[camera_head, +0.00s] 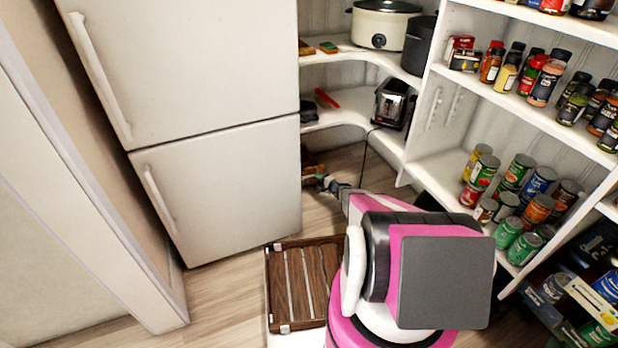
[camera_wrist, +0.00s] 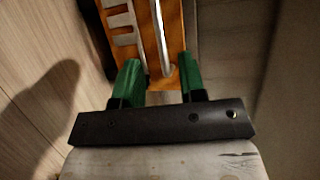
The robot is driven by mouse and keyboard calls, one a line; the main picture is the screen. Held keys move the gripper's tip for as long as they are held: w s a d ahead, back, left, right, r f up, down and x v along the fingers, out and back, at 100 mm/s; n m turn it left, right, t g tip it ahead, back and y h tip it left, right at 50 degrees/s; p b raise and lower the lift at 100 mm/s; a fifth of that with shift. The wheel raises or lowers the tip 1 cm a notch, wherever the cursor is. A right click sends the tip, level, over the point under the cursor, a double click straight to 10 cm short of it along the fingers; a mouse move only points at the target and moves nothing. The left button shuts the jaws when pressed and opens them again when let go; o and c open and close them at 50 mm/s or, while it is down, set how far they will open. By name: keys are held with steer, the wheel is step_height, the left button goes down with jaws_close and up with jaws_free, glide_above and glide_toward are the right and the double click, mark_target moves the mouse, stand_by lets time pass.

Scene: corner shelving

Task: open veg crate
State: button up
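An orange-brown wooden piece with slots and a pale metal bar (camera_wrist: 158,30) fills the top middle of the wrist view; it looks like part of the veg crate. In the head view, small brown wood (camera_head: 312,170) shows low in the corner beside the fridge, and most of it is hidden. My gripper (camera_head: 324,184) reaches into that corner. In the wrist view, the green fingers of my gripper (camera_wrist: 157,78) are spread apart, with the wood and the bar's near end beyond or between them. I cannot tell whether they touch it.
A white fridge (camera_head: 215,120) stands left of my arm. White corner shelves (camera_head: 425,165) with cans and jars stand to the right. A dark slatted wooden panel (camera_head: 309,285) lies low in front of the fridge. Some wood floor (camera_head: 220,290) is clear. A black cord hangs near my arm.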

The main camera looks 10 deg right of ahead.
steer(key=x, duration=0.7)
steer(key=shift+w+a+f, duration=0.1)
steer(key=shift+w+a, duration=0.15)
steer(key=shift+w, duration=0.05)
